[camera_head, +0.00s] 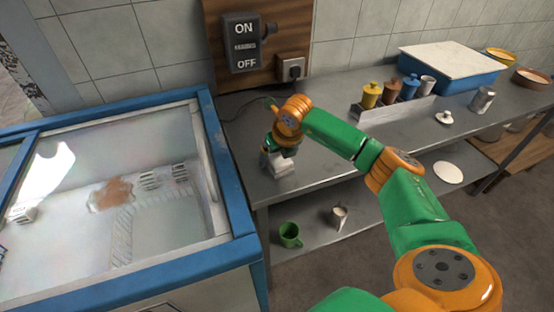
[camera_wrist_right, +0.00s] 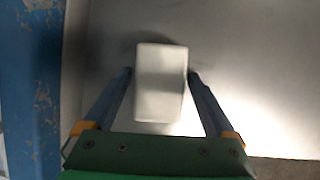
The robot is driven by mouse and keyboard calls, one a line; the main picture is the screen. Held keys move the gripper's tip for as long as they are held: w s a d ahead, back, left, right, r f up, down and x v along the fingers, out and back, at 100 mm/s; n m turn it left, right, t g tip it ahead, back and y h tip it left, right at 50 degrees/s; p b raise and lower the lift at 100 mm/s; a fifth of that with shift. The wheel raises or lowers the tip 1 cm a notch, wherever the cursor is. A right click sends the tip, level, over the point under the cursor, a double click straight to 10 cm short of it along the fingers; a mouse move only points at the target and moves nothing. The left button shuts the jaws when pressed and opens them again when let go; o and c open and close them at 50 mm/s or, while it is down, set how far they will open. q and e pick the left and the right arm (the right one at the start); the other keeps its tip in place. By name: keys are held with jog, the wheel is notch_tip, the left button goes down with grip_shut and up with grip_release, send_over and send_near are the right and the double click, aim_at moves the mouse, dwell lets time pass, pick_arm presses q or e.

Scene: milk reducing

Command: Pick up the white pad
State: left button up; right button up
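The white pad (camera_wrist_right: 160,85) is a small pale block with rounded corners, on or just above the grey metal counter (camera_head: 232,140). In the right wrist view it lies between the two fingers of my right gripper (camera_wrist_right: 160,76). The fingers are spread, one on each side, with a narrow gap at the left and almost none at the right. In the head view my right gripper (camera_head: 280,152) points down at the counter's left end, with the pad (camera_head: 281,169) low beneath it, partly covered. My left gripper is not in view.
A blue-framed glass-top freezer (camera_head: 235,190) stands close at the left. An ON/OFF switch box (camera_head: 245,45) and socket (camera_head: 292,68) are on the wall. Several jars (camera_head: 390,92) and a blue box (camera_head: 455,70) stand farther right. A green mug (camera_head: 290,235) is on the lower shelf.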

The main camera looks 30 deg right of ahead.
aim_at(274, 156)
jog(key=c, duration=1)
jog(key=shift+r, duration=0.5)
jog(key=r, duration=0.2)
jog(key=a+r+b, duration=0.1)
jog(key=shift+s+r, duration=0.1)
jog(key=shift+r, duration=0.25)
jog(key=shift+s+a+r+b, duration=0.3)
jog(key=shift+s+a+r, duration=0.7)
jog(key=shift+a+r, duration=0.75)
jog(key=shift+s+a+r+b, duration=0.25)
jog(key=shift+s+a+r, duration=0.85)
jog(key=shift+a, duration=1)
jog(key=shift+s+a+r+b, duration=0.3)
jog(key=shift+s+a+r, duration=0.6)
jog(key=shift+a+r, duration=0.9)
